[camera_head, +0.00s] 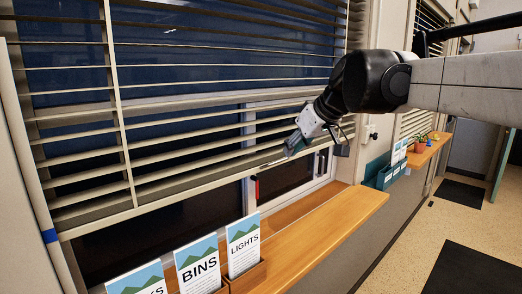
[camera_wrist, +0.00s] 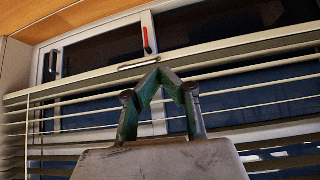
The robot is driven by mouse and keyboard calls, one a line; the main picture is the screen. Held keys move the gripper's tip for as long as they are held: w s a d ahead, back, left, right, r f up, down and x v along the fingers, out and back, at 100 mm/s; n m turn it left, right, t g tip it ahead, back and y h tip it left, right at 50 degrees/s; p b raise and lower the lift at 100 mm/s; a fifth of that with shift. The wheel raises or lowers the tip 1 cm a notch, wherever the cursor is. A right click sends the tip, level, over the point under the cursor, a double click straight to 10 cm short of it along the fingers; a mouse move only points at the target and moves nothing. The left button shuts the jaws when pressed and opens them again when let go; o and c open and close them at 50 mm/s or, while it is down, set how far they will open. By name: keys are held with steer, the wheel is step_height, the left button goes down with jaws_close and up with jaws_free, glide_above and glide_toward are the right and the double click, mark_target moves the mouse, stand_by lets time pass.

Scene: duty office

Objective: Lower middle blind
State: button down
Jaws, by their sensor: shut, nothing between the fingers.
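A large slatted blind (camera_head: 85,160) covers the upper part of the window in the head view; its bottom rail (camera_head: 140,205) hangs above the sill, with dark glass below. I cannot tell for certain that this is the middle blind. In the wrist view, which looks upside down, the bottom rail (camera_wrist: 240,51) crosses behind my fingertips. A small pale handle (camera_wrist: 138,64) on the rail lies just left of the fingertips. My gripper (camera_head: 290,151) is shut and empty, close to the rail's right part; its fingertips meet in the wrist view (camera_wrist: 160,70). Contact with the rail cannot be told.
A wooden sill (camera_head: 335,215) runs below the window. Card holders, including BINS (camera_head: 198,265) and LIGHTS (camera_head: 243,245), stand on its near end. A red window handle (camera_wrist: 147,40) shows behind the rail. Another blind (camera_head: 415,122) and a sill with a plant (camera_head: 421,143) lie farther right.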

steer(key=w+a+r+n+y+p, duration=0.1)
steer(key=w+a+r, duration=0.1)
steer(key=w+r, duration=0.3)
steer(key=p, duration=0.1)
glide_above(257, 164)
steer(key=s+d, duration=0.2)
step_height(257, 164, down, 8)
steer(key=shift+w+a+r, duration=0.1)
steer(key=shift+a+r, duration=0.05)
steer(key=shift+r, duration=0.05)
step_height(257, 164, down, 2)
steer(key=shift+f+p, duration=0.15)
steer(key=shift+p, duration=0.2)
steer(key=shift+f, duration=0.9)
steer(key=shift+f, duration=0.1)
step_height(257, 164, down, 25)
steer(key=b, duration=1.3)
steer(key=shift+f, duration=0.15)
steer(key=shift+f+b, duration=0.25)
steer(key=shift+b, duration=0.1)
steer(key=shift+s+f, duration=0.1)
steer(key=shift+s, duration=0.1)
